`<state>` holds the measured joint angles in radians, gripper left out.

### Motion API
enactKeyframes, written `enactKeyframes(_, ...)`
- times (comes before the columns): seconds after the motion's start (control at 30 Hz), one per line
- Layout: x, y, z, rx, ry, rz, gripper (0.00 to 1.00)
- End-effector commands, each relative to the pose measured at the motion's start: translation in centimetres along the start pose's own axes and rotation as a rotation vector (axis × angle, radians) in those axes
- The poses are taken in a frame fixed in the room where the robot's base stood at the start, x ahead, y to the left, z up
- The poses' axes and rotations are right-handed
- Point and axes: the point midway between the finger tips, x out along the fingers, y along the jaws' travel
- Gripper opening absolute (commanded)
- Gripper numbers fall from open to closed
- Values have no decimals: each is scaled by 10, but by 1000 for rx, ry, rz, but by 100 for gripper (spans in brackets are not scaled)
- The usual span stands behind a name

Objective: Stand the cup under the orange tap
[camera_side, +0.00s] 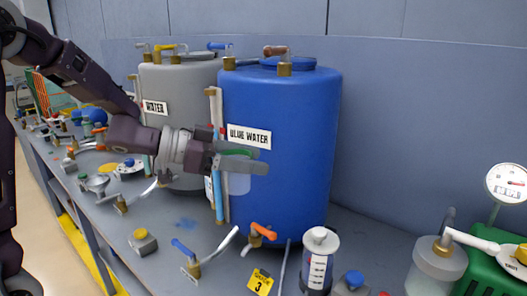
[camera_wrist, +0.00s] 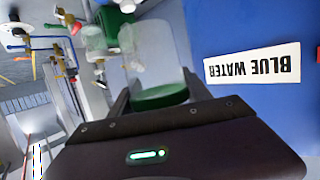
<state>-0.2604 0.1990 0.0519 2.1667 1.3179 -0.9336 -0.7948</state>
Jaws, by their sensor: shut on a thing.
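My gripper (camera_side: 245,160) is shut on the clear cup (camera_side: 238,184) and holds it in the air in front of the blue tank. The cup's green part (camera_side: 235,152) is between the fingers, with the clear part hanging below it. In the wrist view the green part (camera_wrist: 160,96) sits close to the fingers and the clear wall (camera_wrist: 155,60) extends away from them. The orange tap (camera_side: 263,232) is low at the front of the blue tank, below and slightly right of the cup. The cup is well clear of the bench.
The blue tank (camera_side: 285,150) labelled BLUE WATER stands just behind my gripper, beside a grey tank (camera_side: 180,85). A blue-handled tap (camera_side: 187,252), a yellow tag (camera_side: 260,281) and a capped cylinder (camera_side: 319,258) stand nearby. Several fittings crowd the left bench.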

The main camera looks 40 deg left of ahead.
Motion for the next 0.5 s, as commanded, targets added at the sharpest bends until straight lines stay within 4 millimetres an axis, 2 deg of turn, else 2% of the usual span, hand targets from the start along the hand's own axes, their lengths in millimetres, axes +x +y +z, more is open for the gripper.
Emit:
enactKeyframes(0.2, -35, 9, 32, 41, 0, 151, 17)
enactKeyframes(0.37, -21, 11, 69, 36, -2, 153, 17)
enactKeyframes(0.5, -9, 10, 107, 34, -3, 152, 17)
